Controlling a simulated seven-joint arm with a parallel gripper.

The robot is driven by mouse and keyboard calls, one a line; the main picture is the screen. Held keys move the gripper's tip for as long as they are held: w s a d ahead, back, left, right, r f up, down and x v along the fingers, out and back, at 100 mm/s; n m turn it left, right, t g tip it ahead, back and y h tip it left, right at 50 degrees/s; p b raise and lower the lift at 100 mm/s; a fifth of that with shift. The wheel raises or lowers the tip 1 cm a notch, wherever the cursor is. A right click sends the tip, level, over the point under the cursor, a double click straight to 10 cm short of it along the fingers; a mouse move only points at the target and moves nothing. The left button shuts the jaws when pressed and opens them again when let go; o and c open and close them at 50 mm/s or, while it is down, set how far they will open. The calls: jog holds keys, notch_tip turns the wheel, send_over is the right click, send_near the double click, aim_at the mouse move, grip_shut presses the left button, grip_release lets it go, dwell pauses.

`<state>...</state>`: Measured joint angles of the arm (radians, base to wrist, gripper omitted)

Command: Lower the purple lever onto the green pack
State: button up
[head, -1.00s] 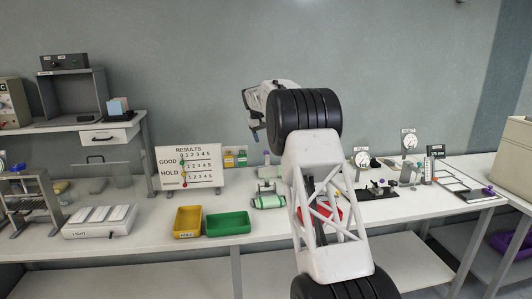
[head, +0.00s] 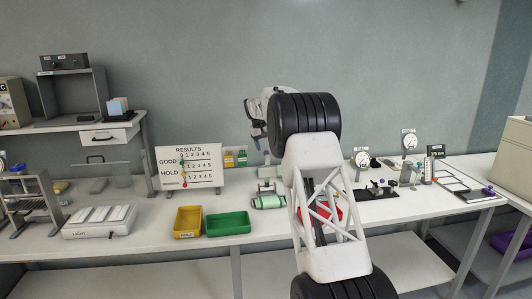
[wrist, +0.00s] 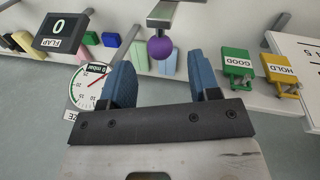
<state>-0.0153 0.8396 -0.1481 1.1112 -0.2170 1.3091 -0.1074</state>
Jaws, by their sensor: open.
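The purple lever's round knob (wrist: 160,47) shows in the wrist view, at the end of a metal bar (wrist: 162,20). My gripper (wrist: 162,62) is open, with one blue finger on each side of the knob in the picture. I cannot tell whether the knob is fully between the fingers in depth, and I see no contact. In the head view my gripper (head: 259,145) hangs above the bench, over the green pack (head: 268,202). The pack lies on the bench left of my arm. The knob cannot be made out in the head view.
A yellow bin (head: 188,222) and a green bin (head: 227,224) stand at the bench front, below the results board (head: 189,166). The wrist view shows a dial gauge (wrist: 88,85), a flap display (wrist: 60,32) and green and yellow tagged blocks (wrist: 238,65). My arm hides part of the bench.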

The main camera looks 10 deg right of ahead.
jog(key=shift+x, duration=1.95)
jog(key=shift+c, duration=0.4)
grip_shut()
